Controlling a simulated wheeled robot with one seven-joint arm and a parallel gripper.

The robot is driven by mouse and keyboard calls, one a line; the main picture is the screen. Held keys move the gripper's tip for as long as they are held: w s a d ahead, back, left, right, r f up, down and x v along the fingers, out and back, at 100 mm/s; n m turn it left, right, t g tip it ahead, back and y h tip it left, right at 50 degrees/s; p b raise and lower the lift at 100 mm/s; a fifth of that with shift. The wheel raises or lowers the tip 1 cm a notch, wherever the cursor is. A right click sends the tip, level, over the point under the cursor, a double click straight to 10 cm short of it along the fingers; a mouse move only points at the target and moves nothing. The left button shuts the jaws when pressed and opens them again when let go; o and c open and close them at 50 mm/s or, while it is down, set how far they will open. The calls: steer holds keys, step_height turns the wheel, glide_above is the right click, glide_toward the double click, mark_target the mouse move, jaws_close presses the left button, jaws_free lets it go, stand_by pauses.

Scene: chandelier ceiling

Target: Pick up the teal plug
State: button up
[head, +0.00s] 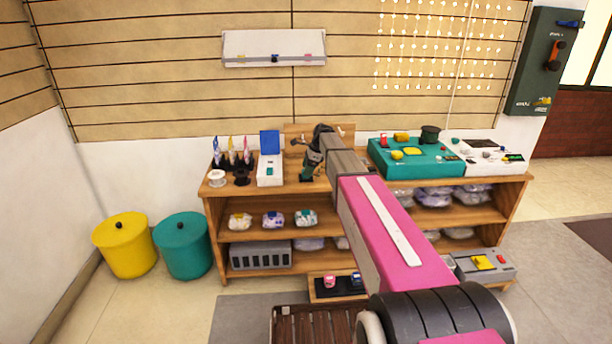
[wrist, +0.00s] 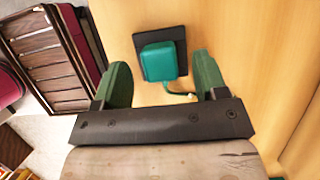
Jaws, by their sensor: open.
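The teal plug (wrist: 159,62) is a small rounded teal block in the wrist view. It sits on a flat black square base (wrist: 178,36) on the wooden surface, with a short dark cord at its lower right. My gripper (wrist: 164,80) is open, its two green fingers to the left and right of the plug's near end. Whether the fingertips reach down to the plug's height I cannot tell.
The wooden shelf (head: 215,208) holds a white box with a blue panel (head: 270,170) to the left and a teal board (head: 420,170) to the right. A slatted wooden crate (wrist: 45,55) is at the wrist view's left. Teal (head: 183,250) and yellow (head: 125,248) bins stand left.

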steer(key=shift+x, duration=0.95)
steer(key=c, duration=1)
steer(key=shift+r, duration=0.15)
steer(key=shift+r, duration=0.65)
step_height(320, 180, up, 3)
steer(key=s+a+r, duration=0.6)
steer(key=a+r, duration=0.2)
steer(key=shift+s+r, duration=0.15)
steer(key=shift+r, duration=0.2)
